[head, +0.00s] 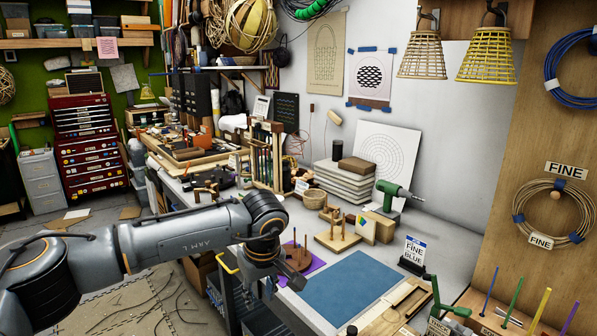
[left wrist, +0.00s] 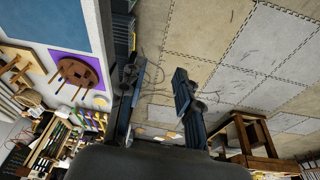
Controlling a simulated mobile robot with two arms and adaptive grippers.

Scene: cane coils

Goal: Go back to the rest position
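My left gripper (head: 287,278) is at the end of the arm that reaches in from the left, over the front left edge of the workbench. In the left wrist view its two fingers (left wrist: 158,84) stand apart, with floor visible between them and nothing held. My right gripper is in neither view. A natural cane coil (head: 555,211) with blue ties hangs on the wooden panel at the right, under a FINE label and with a FINE tag on it. A blue coil (head: 574,70) hangs above it.
A blue mat (head: 352,285) lies on the bench, with a purple mat (head: 314,266) left of it. A FINE BLUE sign (head: 414,252) and a green drill (head: 392,191) stand behind. Coloured pegs (head: 514,304) rise at the front right. Open floor (left wrist: 205,40) shows in the wrist view.

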